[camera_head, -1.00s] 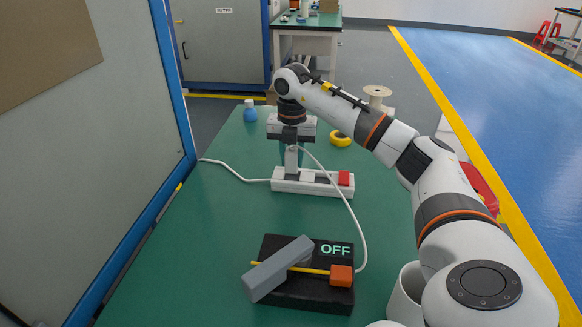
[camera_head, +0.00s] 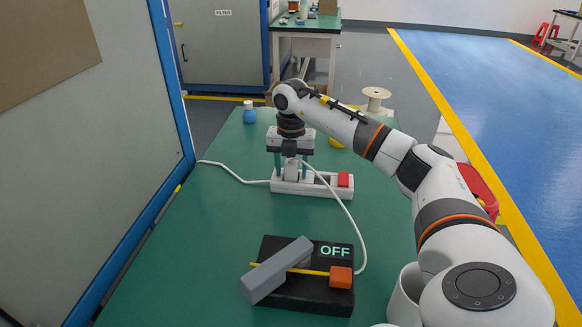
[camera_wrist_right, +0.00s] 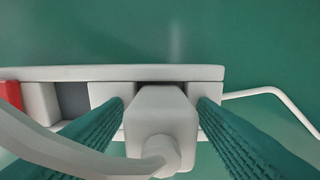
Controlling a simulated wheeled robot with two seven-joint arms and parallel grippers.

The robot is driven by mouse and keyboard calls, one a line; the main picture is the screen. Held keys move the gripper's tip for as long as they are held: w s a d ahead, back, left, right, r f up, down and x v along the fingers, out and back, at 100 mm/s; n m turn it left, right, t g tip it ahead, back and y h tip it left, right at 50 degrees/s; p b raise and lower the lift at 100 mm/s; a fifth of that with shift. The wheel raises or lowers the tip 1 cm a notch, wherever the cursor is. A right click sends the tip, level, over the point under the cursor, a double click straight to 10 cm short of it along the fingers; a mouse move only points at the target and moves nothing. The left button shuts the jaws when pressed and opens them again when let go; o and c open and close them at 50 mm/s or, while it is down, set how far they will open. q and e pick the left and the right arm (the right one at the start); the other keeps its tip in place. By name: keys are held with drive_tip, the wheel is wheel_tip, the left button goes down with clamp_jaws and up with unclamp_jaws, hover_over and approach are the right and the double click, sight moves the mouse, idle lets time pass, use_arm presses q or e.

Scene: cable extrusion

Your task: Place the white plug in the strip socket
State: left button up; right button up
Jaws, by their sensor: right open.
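The white plug (camera_head: 291,168) stands upright at the left end of the white strip socket (camera_head: 325,190) in the head view. In the right wrist view the plug (camera_wrist_right: 160,115) is over the strip (camera_wrist_right: 60,73) between my two teal fingers; its exact depth in the socket is hidden. My right gripper (camera_head: 292,172) is open around the plug, and a finger stands on each side, apart from it. The plug's white cord (camera_head: 348,215) runs to the black box (camera_head: 320,293) in front, whose display reads OFF. My left gripper is not in view.
A grey bar (camera_head: 277,271) and a yellow rod with an orange block (camera_head: 341,277) are on the box. A blue bottle (camera_head: 249,113) stands at the back left. A red switch (camera_head: 344,180) is on the strip. The green table between strip and box is mostly clear.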

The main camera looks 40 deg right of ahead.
sight(291, 162)
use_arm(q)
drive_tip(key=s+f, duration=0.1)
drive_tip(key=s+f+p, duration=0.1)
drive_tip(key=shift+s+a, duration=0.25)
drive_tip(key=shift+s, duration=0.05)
use_arm(e)
wheel_tip(291, 162, up, 8)
drive_tip(key=shift+f, duration=0.15)
